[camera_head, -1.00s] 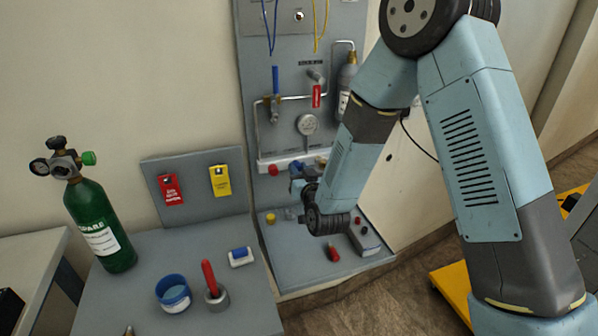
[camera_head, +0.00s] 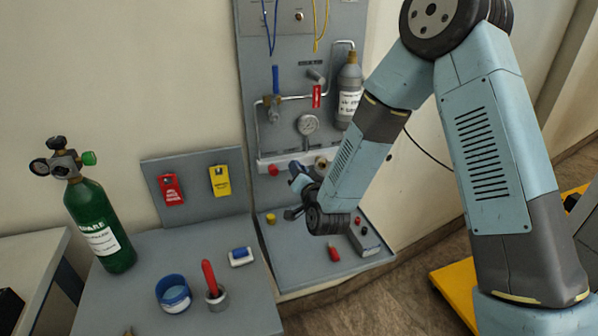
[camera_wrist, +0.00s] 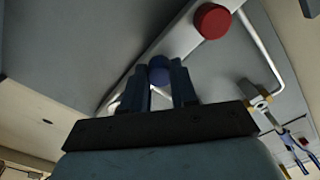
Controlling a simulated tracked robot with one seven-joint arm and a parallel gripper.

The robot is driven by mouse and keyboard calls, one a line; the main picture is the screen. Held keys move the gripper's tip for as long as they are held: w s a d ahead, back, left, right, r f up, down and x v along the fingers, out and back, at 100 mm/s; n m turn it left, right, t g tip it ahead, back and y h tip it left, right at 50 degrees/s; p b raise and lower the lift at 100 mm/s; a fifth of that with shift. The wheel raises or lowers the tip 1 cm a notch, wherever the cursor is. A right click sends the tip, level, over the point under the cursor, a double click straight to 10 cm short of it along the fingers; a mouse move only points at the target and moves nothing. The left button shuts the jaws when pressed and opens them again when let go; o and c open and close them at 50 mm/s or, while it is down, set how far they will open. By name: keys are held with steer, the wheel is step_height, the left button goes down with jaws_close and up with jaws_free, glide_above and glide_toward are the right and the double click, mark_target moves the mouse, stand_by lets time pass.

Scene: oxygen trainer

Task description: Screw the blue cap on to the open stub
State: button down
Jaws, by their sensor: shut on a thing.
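My gripper (camera_head: 298,186) is in front of the white rail (camera_head: 262,163) at the foot of the grey panel. In the wrist view, the two dark fingers of my gripper (camera_wrist: 158,88) are shut on the blue cap (camera_wrist: 160,76), which shows between their tips. The blue cap (camera_head: 295,167) shows as a small blue patch in the head view, partly hidden by the gripper. A brass-coloured round end (camera_head: 321,162), perhaps the open stub, shows on the rail right of my gripper. I cannot tell whether the cap touches a stub.
A red cap (camera_head: 273,170) is on the rail's left end, also in the wrist view (camera_wrist: 212,21). A gauge (camera_head: 308,125), pipes and a grey bottle (camera_head: 349,92) are above. A yellow cap (camera_head: 271,218) and a red-handled item (camera_head: 334,252) are on the shelf below.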

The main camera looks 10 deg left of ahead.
steer(key=shift+w+d+f, duration=0.1)
steer(key=shift+d+f, duration=0.05)
steer(key=shift+d, duration=0.1)
steer(key=shift+m, duration=1.8)
steer(key=shift+f, duration=0.1)
steer(key=shift+d+m, duration=0.1)
steer(key=shift+m, duration=0.5)
steer(key=c, duration=1.2)
jaws_free()
steer(key=o, duration=0.3)
steer(key=shift+a, duration=0.2)
steer(key=shift+s+d+r+n, duration=0.1)
steer(key=shift+s+d+n, duration=0.2)
steer(key=shift+s+n, duration=0.45)
steer(key=shift+s+d+r+n, duration=0.1)
steer(key=shift+s+d+n, duration=0.25)
steer(key=shift+n, duration=0.7)
